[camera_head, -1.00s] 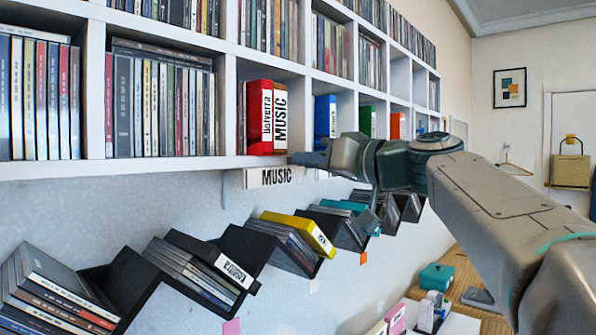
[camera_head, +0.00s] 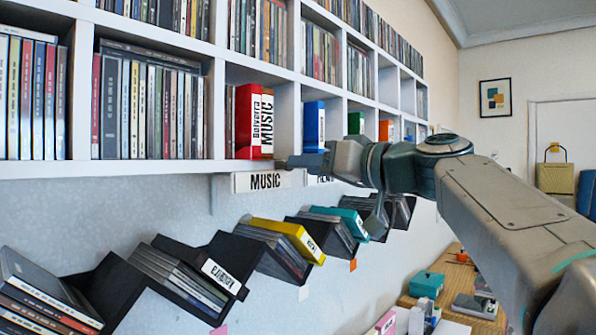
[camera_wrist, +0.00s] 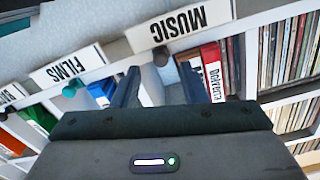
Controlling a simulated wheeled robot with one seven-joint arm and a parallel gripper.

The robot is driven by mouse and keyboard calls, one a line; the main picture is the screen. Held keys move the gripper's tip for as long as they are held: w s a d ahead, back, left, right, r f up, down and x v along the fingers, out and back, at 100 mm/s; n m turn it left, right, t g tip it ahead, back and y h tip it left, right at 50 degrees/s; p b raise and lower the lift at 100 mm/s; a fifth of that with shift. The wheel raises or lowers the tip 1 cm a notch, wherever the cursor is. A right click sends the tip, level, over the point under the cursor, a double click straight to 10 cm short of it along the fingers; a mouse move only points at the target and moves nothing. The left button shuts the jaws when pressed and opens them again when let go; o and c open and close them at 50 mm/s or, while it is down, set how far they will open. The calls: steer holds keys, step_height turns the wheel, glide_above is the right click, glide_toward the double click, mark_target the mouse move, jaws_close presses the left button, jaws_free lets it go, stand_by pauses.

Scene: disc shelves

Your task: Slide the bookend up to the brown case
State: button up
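The brown case (camera_head: 268,90) with a white MUSIC label stands upright against the right side of a red case (camera_head: 245,120) in a cubby of the white shelf. The red case also shows in the wrist view (camera_wrist: 213,70). My gripper (camera_head: 290,161) is at the shelf's front edge, just right of and below the brown case. In the wrist view my gripper (camera_wrist: 160,82) has its two fingers apart, with pale shelf showing between them. I cannot make out the bookend; it may be hidden by my gripper. No contact with the case can be seen.
A MUSIC sign (camera_head: 264,181) hangs under the shelf edge beside my gripper, with a FILMS sign (camera_wrist: 68,66) further along. Upright dividers bound each cubby. A blue case (camera_head: 314,125) stands in the neighbouring cubby. Slanted disc racks (camera_head: 265,250) run below.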

steer(key=b+v, duration=0.2)
steer(key=v, duration=0.9)
step_height(320, 180, down, 24)
steer(key=a+m+g+h, duration=0.2)
steer(key=m+g+h, duration=0.2)
steer(key=m+h, duration=0.15)
steer(key=s+d+f+g+h, duration=0.2)
steer(key=s+f+h, duration=0.2)
steer(key=f, duration=0.9)
steer(key=s+d+f+g+h, duration=0.1)
steer(key=s+f+g+h, duration=0.2)
steer(key=s+f, duration=0.6)
step_height(320, 180, down, 5)
steer(key=shift+s+d+f+m+h, duration=0.1)
steer(key=shift+s+d+m+h, duration=0.05)
steer(key=shift+d+m+h, duration=0.25)
